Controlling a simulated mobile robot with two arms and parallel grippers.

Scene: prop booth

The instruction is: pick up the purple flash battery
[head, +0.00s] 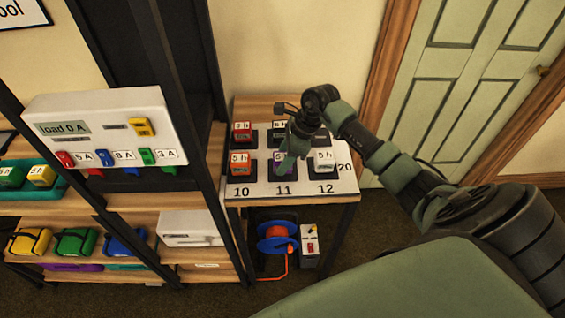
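The purple flash battery (279,170) stands in the front row at number 11 on the small table (290,198), with a "5 h" label on top. My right gripper (289,158) reaches in from the right and is at this battery, its green fingers covering part of it. Whether the fingers touch the battery, or are open or shut, I cannot tell. My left gripper is not in view.
A back row includes another red battery (241,132). A shelf rack with a load panel (105,120) stands left. A cable reel (277,240) sits below the table.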

